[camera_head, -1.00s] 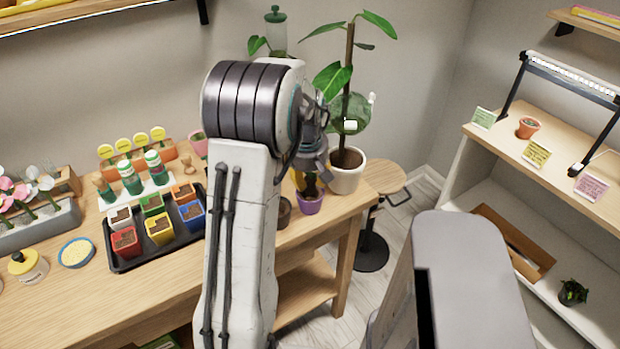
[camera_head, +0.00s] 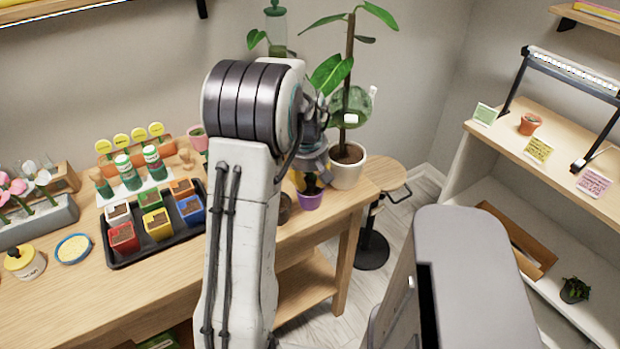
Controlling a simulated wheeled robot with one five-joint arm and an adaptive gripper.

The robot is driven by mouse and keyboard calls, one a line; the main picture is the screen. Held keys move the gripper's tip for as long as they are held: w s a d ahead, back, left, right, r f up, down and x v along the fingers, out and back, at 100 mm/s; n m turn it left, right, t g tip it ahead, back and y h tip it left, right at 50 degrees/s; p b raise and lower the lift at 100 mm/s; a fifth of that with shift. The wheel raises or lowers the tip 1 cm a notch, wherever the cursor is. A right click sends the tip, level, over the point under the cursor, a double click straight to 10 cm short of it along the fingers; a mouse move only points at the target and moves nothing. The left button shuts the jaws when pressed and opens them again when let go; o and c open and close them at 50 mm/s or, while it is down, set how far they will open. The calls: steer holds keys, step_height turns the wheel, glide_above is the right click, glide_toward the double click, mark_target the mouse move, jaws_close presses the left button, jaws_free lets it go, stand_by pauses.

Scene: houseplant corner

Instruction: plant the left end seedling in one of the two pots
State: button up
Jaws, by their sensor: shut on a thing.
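My gripper (camera_head: 314,168) is partly hidden behind my arm, low over the purple pot (camera_head: 309,200) near the table's right end. It is shut on a small dark seedling (camera_head: 311,183), whose base is at or in the purple pot's mouth; I cannot tell whether it touches the soil. A dark brown pot (camera_head: 285,208) stands just left of the purple one, partly covered by my arm.
A black tray (camera_head: 118,262) holds several coloured soil-filled cups. A tall plant in a white pot (camera_head: 347,174) stands close behind the purple pot. A wooden stool (camera_head: 388,176) is to the right. The wooden table (camera_head: 60,305) is bare at front left.

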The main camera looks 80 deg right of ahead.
mark_target(310, 179)
stand_by(0.3)
steer(key=o, duration=1.3)
steer(key=shift+r, duration=0.15)
steer(key=shift+d+p+v, duration=0.25)
steer(key=shift+p+v, duration=0.65)
steer(key=shift+v, duration=0.2)
steer(key=shift+d+p+v, duration=0.2)
steer(key=shift+p+v, duration=0.7)
steer(key=shift+v, duration=0.2)
steer(key=shift+d+p+v, duration=0.25)
steer(key=shift+p+v, duration=0.65)
steer(key=shift+v, duration=0.25)
steer(key=shift+r, duration=0.1)
